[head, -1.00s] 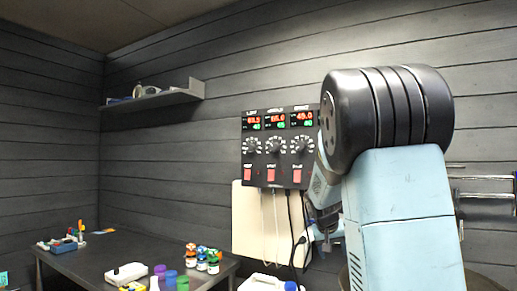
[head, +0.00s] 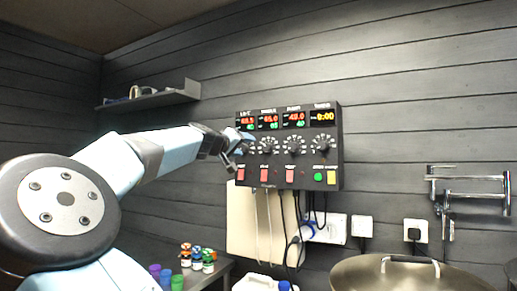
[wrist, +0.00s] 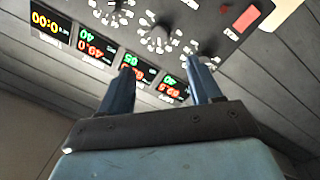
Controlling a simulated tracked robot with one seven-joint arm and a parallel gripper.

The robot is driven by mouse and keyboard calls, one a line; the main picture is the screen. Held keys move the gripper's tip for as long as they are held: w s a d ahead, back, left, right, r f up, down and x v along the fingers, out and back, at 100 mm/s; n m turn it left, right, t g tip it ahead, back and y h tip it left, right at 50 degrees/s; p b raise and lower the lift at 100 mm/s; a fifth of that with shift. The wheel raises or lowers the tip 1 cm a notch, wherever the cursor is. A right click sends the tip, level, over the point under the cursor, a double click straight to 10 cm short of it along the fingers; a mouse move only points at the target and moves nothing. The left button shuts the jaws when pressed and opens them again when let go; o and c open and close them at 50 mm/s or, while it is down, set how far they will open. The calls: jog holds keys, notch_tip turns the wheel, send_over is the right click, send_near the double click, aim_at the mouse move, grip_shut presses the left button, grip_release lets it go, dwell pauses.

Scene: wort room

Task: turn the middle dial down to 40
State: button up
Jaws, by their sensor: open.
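The black control panel (head: 335,130) hangs on the wall with a row of dials under lit displays. The middle dial (head: 268,145) is a black knob in a ring of white marks. Its display (head: 268,120) shows red digits over a small green number. In the wrist view the panel is upside down; the middle dial (wrist: 160,38) lies just beyond the fingertips, and its green number looks like 65. My gripper (head: 237,152) is open and empty, just in front of the left dial, which it partly covers. The wrist view shows its two blue fingers apart (wrist: 161,66).
Red switches (head: 265,175) sit below the dials, with a green and a yellow button at the right. Cables hang under the panel. A large lidded pot (head: 410,275) stands below right. Small bottles (head: 197,258) stand on the table at the lower left.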

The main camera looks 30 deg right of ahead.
aim_at(266, 147)
jog(key=shift+x, duration=6.9)
jog(key=shift+s+r, duration=0.1)
